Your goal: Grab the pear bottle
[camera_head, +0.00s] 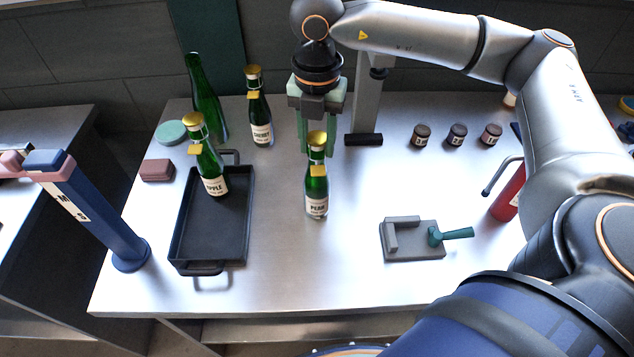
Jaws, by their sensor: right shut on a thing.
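The pear bottle (316,190) is green glass with a gold cap and a white label reading PEAR. It is upright near the middle of the table. My right gripper (318,148) comes down from above, with its green fingers on both sides of the bottle's upper part, shut on it. Whether the bottle's base touches the table is hard to tell. My left gripper is not in view.
The apple bottle (210,170) stands in a black tray (178,225) at left. The cherry bottle (259,115) and a plain green bottle (204,98) stand behind. A grey fixture with a green handle (452,234) is at right. Several small jars (457,134) stand behind it. The front table is clear.

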